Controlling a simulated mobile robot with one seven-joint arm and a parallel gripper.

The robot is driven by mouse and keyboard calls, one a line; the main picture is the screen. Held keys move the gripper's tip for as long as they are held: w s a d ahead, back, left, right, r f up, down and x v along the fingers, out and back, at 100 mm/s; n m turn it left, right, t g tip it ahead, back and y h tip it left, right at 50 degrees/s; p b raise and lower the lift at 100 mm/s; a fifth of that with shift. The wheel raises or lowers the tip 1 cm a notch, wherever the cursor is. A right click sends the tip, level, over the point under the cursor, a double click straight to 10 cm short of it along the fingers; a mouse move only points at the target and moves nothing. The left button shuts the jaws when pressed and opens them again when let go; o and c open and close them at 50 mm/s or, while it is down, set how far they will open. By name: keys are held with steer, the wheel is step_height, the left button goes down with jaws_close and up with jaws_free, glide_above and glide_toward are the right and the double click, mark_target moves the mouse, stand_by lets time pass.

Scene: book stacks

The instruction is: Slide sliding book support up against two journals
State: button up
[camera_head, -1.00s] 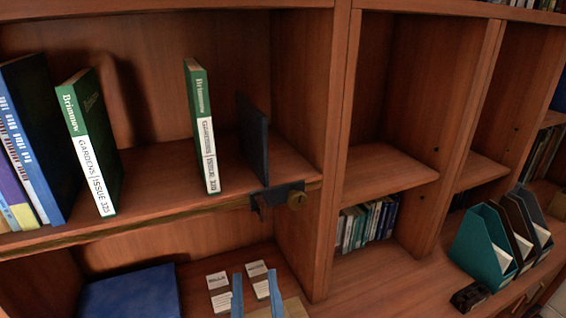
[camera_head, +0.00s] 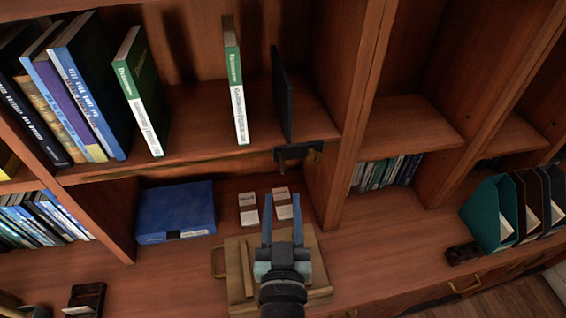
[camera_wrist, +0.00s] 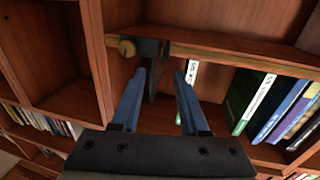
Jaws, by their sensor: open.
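The sliding book support (camera_head: 281,95) is a dark upright plate with a bracket (camera_head: 297,153) on the shelf's front rail. Two green journals with white spine labels are to its left: the nearer one (camera_head: 235,85) leans slightly, with a small gap to the plate. The farther one (camera_head: 140,95) leans by the other books, across a wide gap. My gripper (camera_head: 282,215) is open and empty, below and in front of the bracket. In the wrist view my gripper (camera_wrist: 158,100) has the support plate (camera_wrist: 153,80) between and beyond its fingers; the bracket (camera_wrist: 152,50) has a brass knob (camera_wrist: 126,48).
Several books (camera_head: 75,90) fill the shelf's left end. A vertical divider (camera_head: 350,110) stands right of the support. Magazine files (camera_head: 490,215) stand at the right.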

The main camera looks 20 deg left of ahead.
mark_target(283, 169)
steer(key=p+x, duration=0.2)
steer(key=x, duration=0.6)
jaws_close()
steer(key=shift+d, duration=0.1)
stand_by(1.3)
